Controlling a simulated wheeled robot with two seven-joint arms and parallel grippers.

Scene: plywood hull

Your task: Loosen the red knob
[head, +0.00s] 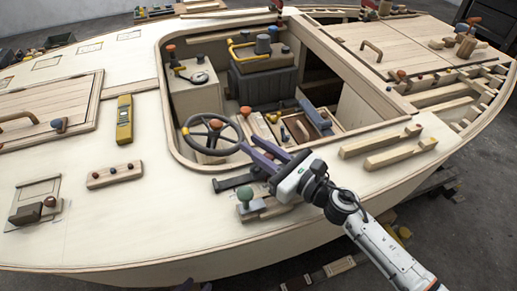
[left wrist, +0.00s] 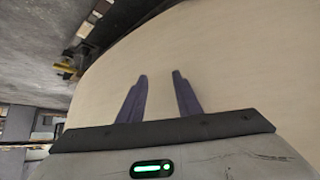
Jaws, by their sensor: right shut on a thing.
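A dark steering wheel (head: 187,140) stands at the cockpit's near edge, with an orange-red knob (head: 215,124) at its middle. Another orange-red knob (head: 245,111) stands just right of the wheel; I cannot tell which one the task names. My right gripper (head: 248,143) reaches in from the lower right. Its purple fingertips are at the right side of the wheel rim and appear shut on it; the exact contact is small. My left gripper (head: 192,287) barely shows at the bottom edge. In the left wrist view its fingers (left wrist: 160,82) are apart and empty above pale plywood.
A green-topped knob (head: 245,196) on a block and a dark bar (head: 235,180) lie beside my right gripper. A yellow device (head: 124,120) and a wooden block with several buttons (head: 115,175) lie on the left deck. The front deck is mostly clear.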

